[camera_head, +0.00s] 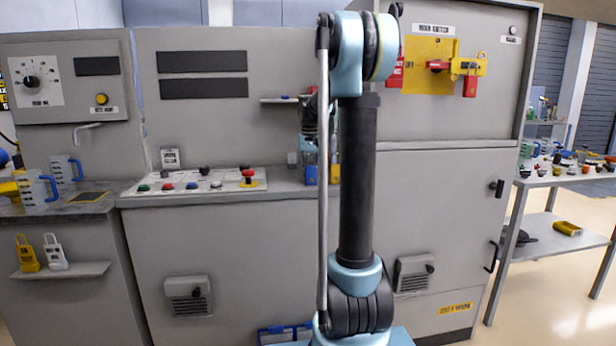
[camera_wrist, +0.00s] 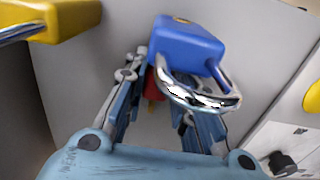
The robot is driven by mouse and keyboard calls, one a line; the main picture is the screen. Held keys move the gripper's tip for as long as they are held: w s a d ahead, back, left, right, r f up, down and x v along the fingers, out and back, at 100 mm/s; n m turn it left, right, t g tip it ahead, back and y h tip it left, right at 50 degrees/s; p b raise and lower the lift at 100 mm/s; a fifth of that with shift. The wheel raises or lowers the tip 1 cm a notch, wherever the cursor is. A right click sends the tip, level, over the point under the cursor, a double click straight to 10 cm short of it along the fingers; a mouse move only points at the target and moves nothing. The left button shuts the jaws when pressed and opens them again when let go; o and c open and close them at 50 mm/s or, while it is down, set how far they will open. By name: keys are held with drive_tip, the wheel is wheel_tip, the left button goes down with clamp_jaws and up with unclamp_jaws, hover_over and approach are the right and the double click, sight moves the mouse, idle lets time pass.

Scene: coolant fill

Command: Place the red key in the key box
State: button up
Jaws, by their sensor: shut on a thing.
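In the wrist view my gripper (camera_wrist: 158,88) has its blue fingers closed in around a small red piece (camera_wrist: 152,82), which I take to be the red key; most of it is hidden. A blue padlock (camera_wrist: 187,42) with a silver shackle (camera_wrist: 200,97) covers the right finger's tip from the camera. I cannot tell whether they touch. In the head view my gripper is largely hidden behind my arm, near the console's right part. I cannot make out which thing is the key box.
Yellow bodies show at the wrist view's upper left (camera_wrist: 58,18) and right edge (camera_wrist: 312,95). In the head view, a button panel (camera_head: 205,186) lies on the console left of my arm. A small shelf (camera_head: 284,100) juts from the wall. A yellow panel (camera_head: 425,52) carries red locks (camera_head: 470,86).

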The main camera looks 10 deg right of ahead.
drive_tip(key=o, duration=0.8)
